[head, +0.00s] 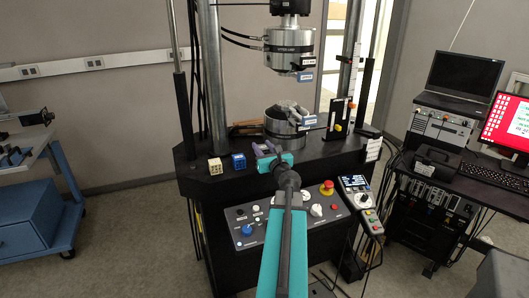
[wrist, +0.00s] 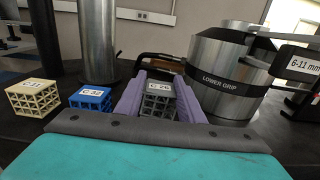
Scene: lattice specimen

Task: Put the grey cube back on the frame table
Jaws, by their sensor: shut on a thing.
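My gripper (wrist: 158,92) has purple fingers shut on the grey lattice cube (wrist: 159,104), which has a white label on top. In the head view my gripper (head: 265,150) is low over the front part of the black frame table (head: 330,147), left of and in front of the lower grip. The cube is hidden there. I cannot tell whether it touches the table. The blue lattice cube (wrist: 91,98) stands left of my gripper, and the beige lattice cube (wrist: 33,97) stands further left. Both are also on the table in the head view.
The steel lower grip (wrist: 226,82) is close to the right of my fingers, with grey fragments (head: 288,110) on it in the head view. A metal column (wrist: 97,42) rises behind the blue cube. A brown-handled tool (wrist: 160,60) lies behind my fingers. The upper grip (head: 290,48) hangs above.

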